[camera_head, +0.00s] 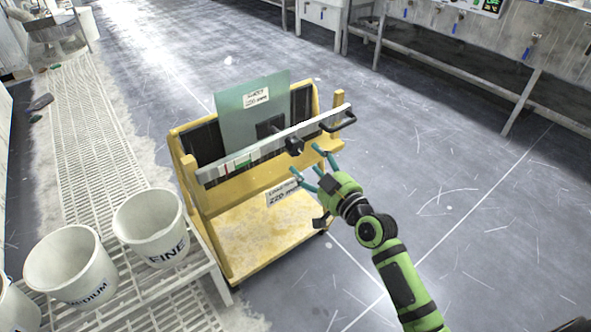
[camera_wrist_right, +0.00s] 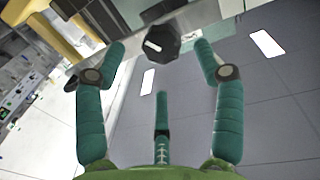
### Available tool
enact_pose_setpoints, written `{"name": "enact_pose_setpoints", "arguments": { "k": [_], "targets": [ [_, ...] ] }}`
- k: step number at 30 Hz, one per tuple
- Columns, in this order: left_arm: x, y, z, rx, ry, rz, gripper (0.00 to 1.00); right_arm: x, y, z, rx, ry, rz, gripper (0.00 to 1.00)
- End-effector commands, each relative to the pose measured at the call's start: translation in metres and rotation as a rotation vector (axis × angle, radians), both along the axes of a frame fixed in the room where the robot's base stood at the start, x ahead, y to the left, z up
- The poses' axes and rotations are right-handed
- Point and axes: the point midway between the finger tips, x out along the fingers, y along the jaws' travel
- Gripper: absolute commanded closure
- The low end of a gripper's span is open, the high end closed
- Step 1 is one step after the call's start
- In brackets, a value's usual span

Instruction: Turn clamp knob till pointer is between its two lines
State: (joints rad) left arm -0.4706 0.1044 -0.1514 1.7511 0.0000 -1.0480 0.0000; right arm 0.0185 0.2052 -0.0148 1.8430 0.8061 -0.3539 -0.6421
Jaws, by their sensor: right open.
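The black clamp knob (camera_head: 294,144) sits on the front of the pale clamp bar (camera_head: 262,148) of the yellow cart. It also shows in the right wrist view (camera_wrist_right: 162,43), with a short white mark on its face. A scale with red, white and green patches (camera_head: 241,162) lies on the bar left of the knob. I cannot make out the pointer or its two lines. My right gripper (camera_head: 307,163) has teal fingers, is open and empty, and is in front of the knob. In the wrist view the knob appears between and beyond the fingertips, apart from them. My left gripper is not in view.
The yellow cart (camera_head: 258,236) holds a green-grey plate (camera_head: 235,113) behind the bar. A black handle (camera_head: 338,119) sticks out at the bar's right end. White buckets (camera_head: 151,227) stand on a white grated platform (camera_head: 100,165) at left. The floor to the right is clear.

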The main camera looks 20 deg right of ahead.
Motion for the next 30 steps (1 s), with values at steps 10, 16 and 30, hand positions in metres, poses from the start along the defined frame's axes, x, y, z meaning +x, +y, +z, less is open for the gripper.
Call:
{"name": "enact_pose_setpoints", "arguments": {
  "k": [10, 16, 30],
  "targets": [
    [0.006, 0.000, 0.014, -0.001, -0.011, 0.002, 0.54, 0.041, 0.012, 0.007, 0.004, -0.018, 0.003, 0.31],
    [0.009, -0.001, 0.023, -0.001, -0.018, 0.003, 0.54, 0.063, 0.018, 0.007, 0.003, -0.017, 0.003, 0.31],
    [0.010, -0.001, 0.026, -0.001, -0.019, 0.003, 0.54, 0.068, 0.019, 0.007, 0.001, -0.016, 0.003, 0.79]
  ]
}}
